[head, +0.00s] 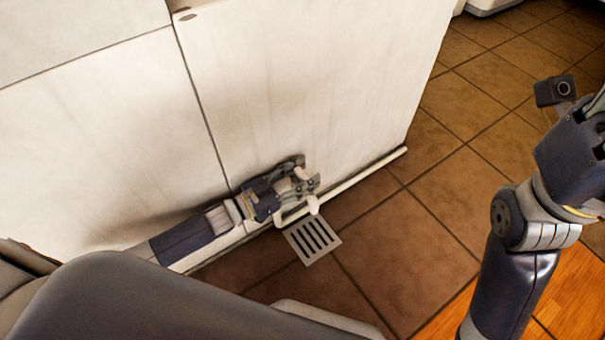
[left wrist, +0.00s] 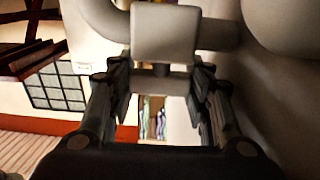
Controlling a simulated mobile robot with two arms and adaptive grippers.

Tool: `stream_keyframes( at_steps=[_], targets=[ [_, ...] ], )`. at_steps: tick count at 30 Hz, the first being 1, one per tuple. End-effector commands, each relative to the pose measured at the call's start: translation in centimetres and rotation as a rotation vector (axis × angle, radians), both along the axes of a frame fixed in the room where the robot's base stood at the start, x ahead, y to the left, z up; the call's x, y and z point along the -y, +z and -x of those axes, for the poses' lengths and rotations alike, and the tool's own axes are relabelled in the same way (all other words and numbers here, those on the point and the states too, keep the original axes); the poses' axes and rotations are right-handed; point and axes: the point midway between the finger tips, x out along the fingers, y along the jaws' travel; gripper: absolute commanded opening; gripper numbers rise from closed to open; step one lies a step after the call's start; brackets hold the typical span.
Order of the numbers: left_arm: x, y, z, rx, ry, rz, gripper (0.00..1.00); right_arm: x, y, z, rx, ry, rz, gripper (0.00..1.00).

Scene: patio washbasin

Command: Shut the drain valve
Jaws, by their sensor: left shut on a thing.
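The drain valve (head: 313,204) is a small cream fitting low on the white wall, above the floor drain. Its blocky body (left wrist: 165,33) fills the top middle of the left wrist view, with a rounded pipe curving off to each side. My left gripper (head: 308,183) reaches along the wall from the left and is shut on the valve. In the left wrist view its two dark fingers (left wrist: 162,88) stand on either side of a cream part of the valve. The fingers partly hide the valve in the head view, so I cannot tell its handle's angle.
A slotted metal floor drain (head: 312,241) lies in the brown tiles just below the valve. A pale pipe (head: 365,172) runs along the foot of the white wall (head: 300,80). Open tiled floor (head: 430,230) lies to the right. My right arm is at the right edge, its gripper out of frame.

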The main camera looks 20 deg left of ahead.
Motion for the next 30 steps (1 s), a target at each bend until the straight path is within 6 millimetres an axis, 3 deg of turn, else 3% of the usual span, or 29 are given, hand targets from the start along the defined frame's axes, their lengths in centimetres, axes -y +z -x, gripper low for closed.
stream_keyframes(
  at_steps=[4,5,6,19,30],
  targets=[
    [0.1,0.0,0.1,0.001,-0.002,0.002,0.22,0.0,0.0,0.0,-0.001,0.0,0.0,0.4],
    [0.1,0.0,0.1,0.001,-0.002,0.002,0.52,0.0,0.0,0.0,-0.001,0.0,0.0,0.4],
    [0.1,0.0,0.1,0.001,-0.001,0.002,0.55,0.0,0.0,0.0,-0.001,0.0,0.0,0.4],
    [-0.5,-0.1,0.8,-0.001,0.001,0.0,0.55,0.0,0.1,0.1,0.003,-0.001,0.0,0.4],
    [-5.2,-0.2,6.6,-0.004,-0.001,-0.002,0.55,0.0,0.0,0.1,0.001,0.0,0.001,0.4]
  ],
)
